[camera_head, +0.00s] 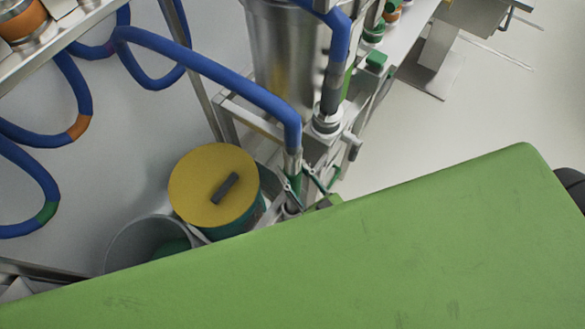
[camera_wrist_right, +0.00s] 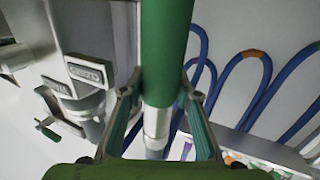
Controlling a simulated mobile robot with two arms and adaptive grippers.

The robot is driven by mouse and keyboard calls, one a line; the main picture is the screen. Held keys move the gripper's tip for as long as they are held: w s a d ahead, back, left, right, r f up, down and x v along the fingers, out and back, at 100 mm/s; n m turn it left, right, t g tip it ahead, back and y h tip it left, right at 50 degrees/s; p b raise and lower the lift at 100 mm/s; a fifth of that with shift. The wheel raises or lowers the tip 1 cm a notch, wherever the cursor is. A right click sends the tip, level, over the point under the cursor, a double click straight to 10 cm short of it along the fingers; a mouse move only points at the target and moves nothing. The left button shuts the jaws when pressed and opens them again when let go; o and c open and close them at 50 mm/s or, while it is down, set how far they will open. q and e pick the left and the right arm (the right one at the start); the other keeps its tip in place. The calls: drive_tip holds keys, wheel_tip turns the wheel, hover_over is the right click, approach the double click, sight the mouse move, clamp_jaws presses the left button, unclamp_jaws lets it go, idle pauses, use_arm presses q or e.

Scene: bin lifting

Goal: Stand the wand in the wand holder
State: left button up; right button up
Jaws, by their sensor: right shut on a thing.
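The wand (camera_wrist_right: 165,50) is a green tube with a silver collar (camera_wrist_right: 157,122), between the fingers of my right gripper (camera_wrist_right: 158,98) in the right wrist view. In the head view its silver end (camera_head: 293,163) joins a blue hose (camera_head: 215,70), and my right gripper (camera_head: 306,187) is shut on it beside a metal frame. The wand's lower part is hidden there behind my green arm. I cannot make out the wand holder for certain; a metal fitting with labels (camera_wrist_right: 85,70) stands to the left in the wrist view. My left gripper is not in view.
A drum with a yellow lid (camera_head: 195,190) and a grey bucket (camera_head: 125,240) stand at the lower left. A steel vessel (camera_head: 280,60) and another hose end in a fitting (camera_head: 328,120) are behind the gripper. Open floor (camera_head: 480,110) lies at the right.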

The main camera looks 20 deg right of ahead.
sight(298, 185)
drive_tip(key=shift+f+b, duration=1.25)
drive_tip(key=shift+f, duration=0.6)
idle(0.8)
drive_tip(key=o, duration=1.4)
drive_tip(key=shift+f, duration=0.15)
drive_tip(key=shift+s, duration=0.15)
drive_tip(key=v, duration=1.1)
drive_tip(key=shift+s+d, duration=0.1)
drive_tip(key=shift+s, duration=0.25)
